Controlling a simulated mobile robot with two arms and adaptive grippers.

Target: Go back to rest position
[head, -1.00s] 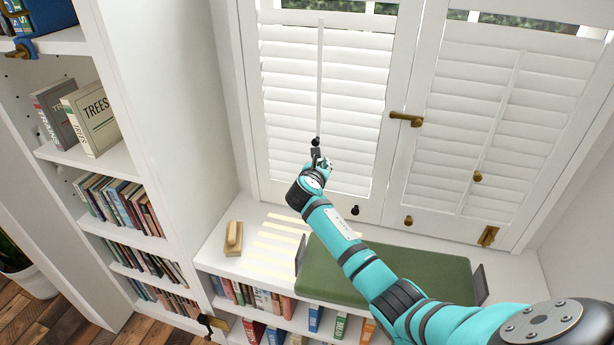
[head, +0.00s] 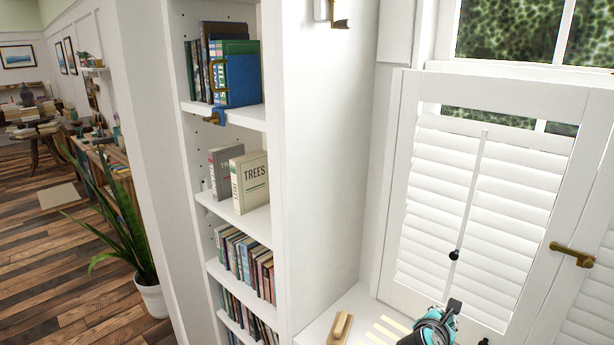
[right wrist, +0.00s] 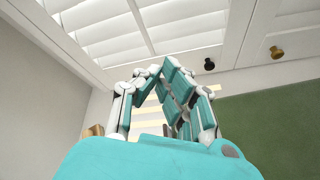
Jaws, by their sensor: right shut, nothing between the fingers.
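My right gripper (head: 452,308) is at the bottom of the head view, in front of the white left shutter (head: 455,215). It is shut and empty. In the right wrist view its fingers (right wrist: 155,75) are drawn together, with nothing between them. My left gripper is not in view.
A tall white bookcase (head: 300,150) with books stands left of the window. A wooden block (head: 340,328) lies on the white bench below. The green cushion (right wrist: 265,125) shows at right in the wrist view. A potted plant (head: 152,300) stands on the floor at left.

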